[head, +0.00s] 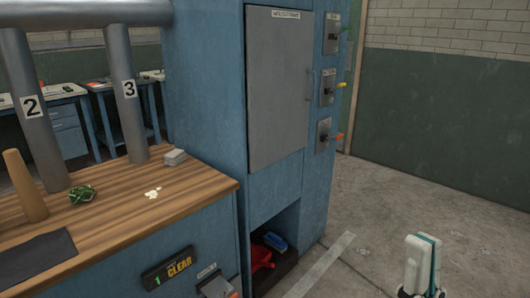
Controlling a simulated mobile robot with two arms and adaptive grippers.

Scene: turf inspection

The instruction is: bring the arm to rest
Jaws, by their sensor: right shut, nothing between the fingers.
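My right gripper (424,242) shows at the lower right of the head view. Its pale fingers point up and are shut with nothing between them. It stands in front of the bare concrete floor, apart from the blue cabinet (205,110) to its left. The rest of the right arm is mostly cut off by the bottom edge. My left gripper is not in view.
A wooden-topped counter (205,185) at left holds a green bundle (82,194), a wooden cone (25,187) and grey posts. The cabinet has a shut grey door (276,85), side levers (327,88) and a low opening with red and blue items. Floor at right is clear.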

